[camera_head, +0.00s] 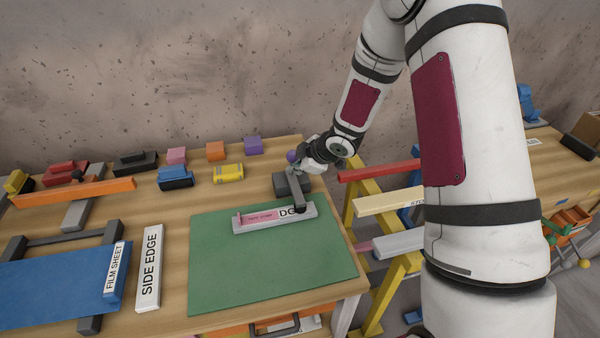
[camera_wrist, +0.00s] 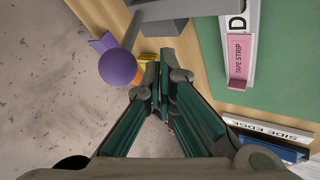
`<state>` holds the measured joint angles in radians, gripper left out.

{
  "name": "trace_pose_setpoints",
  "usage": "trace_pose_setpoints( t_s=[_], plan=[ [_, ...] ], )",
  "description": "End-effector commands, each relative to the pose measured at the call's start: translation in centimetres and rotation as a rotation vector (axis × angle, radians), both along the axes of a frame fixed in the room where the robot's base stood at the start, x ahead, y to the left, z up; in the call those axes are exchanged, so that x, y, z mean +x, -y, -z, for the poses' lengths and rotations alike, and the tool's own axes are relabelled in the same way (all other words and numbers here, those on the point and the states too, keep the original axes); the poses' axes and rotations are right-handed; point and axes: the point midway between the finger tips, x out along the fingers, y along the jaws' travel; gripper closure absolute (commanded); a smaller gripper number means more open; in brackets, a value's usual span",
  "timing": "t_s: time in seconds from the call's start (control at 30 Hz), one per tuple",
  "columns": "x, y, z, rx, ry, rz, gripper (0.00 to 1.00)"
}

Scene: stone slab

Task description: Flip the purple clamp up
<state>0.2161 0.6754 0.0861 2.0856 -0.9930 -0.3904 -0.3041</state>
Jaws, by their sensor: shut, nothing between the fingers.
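The purple clamp has a round purple knob (camera_head: 291,156) on a grey lever and a grey base (camera_head: 281,185) at the mat's back edge. Its dark grey bar reaches forward onto a white strip (camera_head: 269,222) marked "DG", with a pink "TAPE STRIP" label. In the wrist view the purple knob (camera_wrist: 117,67) and its grey rod are at upper left. My gripper (camera_wrist: 160,80) is shut and empty, its fingertips together to the right of the knob with a visible gap in the picture. In the head view my gripper (camera_head: 308,161) is just right of the knob, partly hiding the lever.
A green mat (camera_head: 270,265) covers the front right of the wooden table. Coloured blocks, including a purple block (camera_head: 253,146) and a yellow one (camera_head: 228,173), stand behind the mat. Red (camera_head: 380,170) and yellow (camera_head: 390,202) bars lie right of the table.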

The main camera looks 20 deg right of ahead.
Motion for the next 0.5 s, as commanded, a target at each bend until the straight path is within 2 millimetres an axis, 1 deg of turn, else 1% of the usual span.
trace_pose_setpoints(
  t_s=[0.03,0.2,0.5],
  plan=[
    [0.33,0.14,-0.09,-0.001,0.001,0.000,1.00],
    [0.75,0.27,-0.11,0.000,-0.001,0.001,1.00],
    [0.76,0.26,-0.14,-0.001,0.000,0.000,1.00]
  ],
)
